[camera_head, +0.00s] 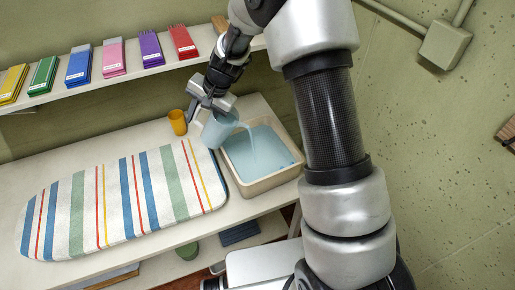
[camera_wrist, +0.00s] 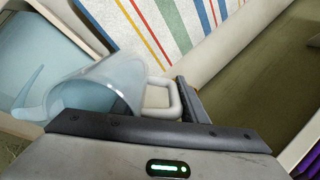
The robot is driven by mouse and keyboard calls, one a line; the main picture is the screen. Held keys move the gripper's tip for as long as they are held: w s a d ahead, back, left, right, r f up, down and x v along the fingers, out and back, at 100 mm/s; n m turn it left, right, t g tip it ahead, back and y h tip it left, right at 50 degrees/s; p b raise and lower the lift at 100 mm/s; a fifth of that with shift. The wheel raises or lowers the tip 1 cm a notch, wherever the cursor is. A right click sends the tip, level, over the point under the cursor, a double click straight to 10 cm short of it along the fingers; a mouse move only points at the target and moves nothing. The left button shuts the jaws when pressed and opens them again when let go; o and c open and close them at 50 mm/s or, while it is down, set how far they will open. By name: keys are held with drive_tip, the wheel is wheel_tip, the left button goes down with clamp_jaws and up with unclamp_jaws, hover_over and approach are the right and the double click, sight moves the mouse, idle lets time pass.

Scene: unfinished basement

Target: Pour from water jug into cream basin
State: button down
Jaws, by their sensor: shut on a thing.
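The water jug (camera_head: 217,130) is a translucent blue vessel, tilted with its mouth toward the cream basin (camera_head: 262,185). A pale stream runs from its lip into the basin, which holds light blue water. My gripper (camera_head: 207,103) is shut on the jug beside the basin's back left corner. In the wrist view the jug (camera_wrist: 105,88) lies tilted to the left, and its pale handle (camera_wrist: 172,98) is by the dark fingers of my gripper (camera_wrist: 165,118). The basin's rim (camera_wrist: 60,28) and water show at the left of that view. The exact grip on the handle is partly hidden.
A striped ironing board (camera_head: 120,205) lies on the white table left of the basin. A small orange cup (camera_head: 178,122) stands behind the jug. A shelf (camera_head: 120,79) with several coloured packets runs above.

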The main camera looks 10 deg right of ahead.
drive_tip(key=shift+r+b, duration=0.1)
drive_tip(key=shift+b, duration=0.2)
drive_tip(key=shift+r+t+y+b, duration=0.65)
drive_tip(key=shift+y+b, duration=0.55)
drive_tip(key=shift+b, duration=4)
drive_tip(key=shift+s+d+r+t+y+b, duration=0.1)
drive_tip(key=shift+d+r+t+y+b, duration=0.35)
drive_tip(key=shift+b, duration=2.25)
drive_tip(key=shift+s+t+y+b, duration=0.1)
drive_tip(key=shift+y+b, duration=0.55)
drive_tip(key=shift+b, duration=2.05)
